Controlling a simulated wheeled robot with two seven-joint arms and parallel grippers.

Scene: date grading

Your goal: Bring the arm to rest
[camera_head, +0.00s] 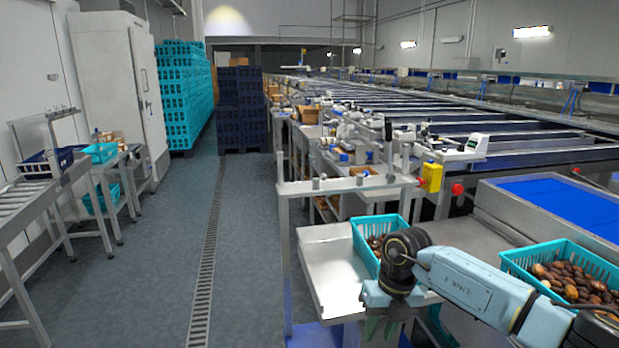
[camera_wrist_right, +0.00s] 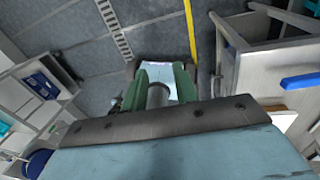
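My right arm comes in from the lower right in the head view, bent at a dark joint. My right gripper (camera_head: 381,328) hangs low with its green fingers pointing down, beside the grey steel table (camera_head: 335,268) and below the teal crate of dates (camera_head: 360,243). In the right wrist view, the two green fingers of the right gripper (camera_wrist_right: 160,72) stand apart. A pale patch shows between them, and I see no date held there. My left gripper is not in view.
A second teal crate of dates (camera_head: 512,262) stands at the right, partly behind my arm. Steel stands with crates (camera_head: 107,160) line the left side. The grey floor (camera_head: 245,230) with its drain strip (camera_head: 207,262) is clear. Stacked crates (camera_head: 180,95) stand at the back.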

